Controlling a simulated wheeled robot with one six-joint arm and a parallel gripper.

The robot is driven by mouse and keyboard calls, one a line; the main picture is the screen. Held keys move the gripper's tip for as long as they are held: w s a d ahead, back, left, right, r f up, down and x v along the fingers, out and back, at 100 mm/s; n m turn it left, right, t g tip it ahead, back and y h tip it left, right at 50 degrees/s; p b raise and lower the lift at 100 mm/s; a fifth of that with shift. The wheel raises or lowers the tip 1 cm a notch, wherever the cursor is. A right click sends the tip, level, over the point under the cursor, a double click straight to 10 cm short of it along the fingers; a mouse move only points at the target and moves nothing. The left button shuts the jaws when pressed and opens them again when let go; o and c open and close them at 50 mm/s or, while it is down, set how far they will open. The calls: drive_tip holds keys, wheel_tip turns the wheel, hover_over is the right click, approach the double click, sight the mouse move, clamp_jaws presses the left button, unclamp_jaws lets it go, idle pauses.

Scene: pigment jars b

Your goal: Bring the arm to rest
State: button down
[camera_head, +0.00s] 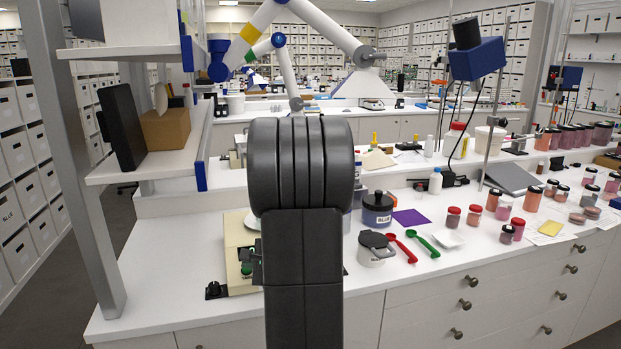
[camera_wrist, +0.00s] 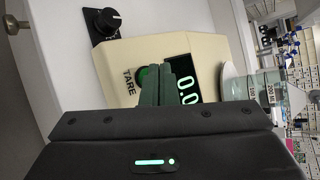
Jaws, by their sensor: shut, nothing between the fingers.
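My arm fills the middle of the head view, its dark links rising in front of the bench; my gripper is mostly hidden behind them there. In the wrist view my gripper (camera_wrist: 167,80) is shut and empty. I cannot tell whether the fingertips touch the balance. In the head view the balance (camera_head: 234,225) shows partly, left of my arm.
A black knob (camera_head: 214,290) sits by the balance. Right of my arm are a lidded white tub (camera_head: 375,252), a dark jar (camera_head: 377,212), a red spoon (camera_head: 403,248) and a green spoon (camera_head: 424,243). Several pigment jars stand farther right. A shelf post (camera_head: 80,160) rises at the left.

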wheel_tip(320, 180, up, 6)
drive_tip(key=s+p, duration=0.2)
drive_tip(key=p, duration=0.2)
drive_tip(key=f+b, duration=0.1)
drive_tip(key=f, duration=0.1)
drive_tip(key=w+f+b, duration=0.1)
drive_tip(key=f+b, duration=0.1)
drive_tip(key=f, duration=0.1)
drive_tip(key=w+f+b, duration=0.1)
drive_tip(key=f+b, duration=0.1)
drive_tip(key=shift+w+f, duration=0.1)
drive_tip(key=shift+f, duration=0.15)
drive_tip(key=shift+r+p, duration=0.7)
drive_tip(key=shift+r, duration=0.1)
drive_tip(key=s+d+r+p, duration=0.1)
drive_tip(key=s+r+p, duration=0.2)
drive_tip(key=r+p, duration=0.4)
drive_tip(key=shift+s+r, duration=0.25)
drive_tip(key=shift+r, duration=0.65)
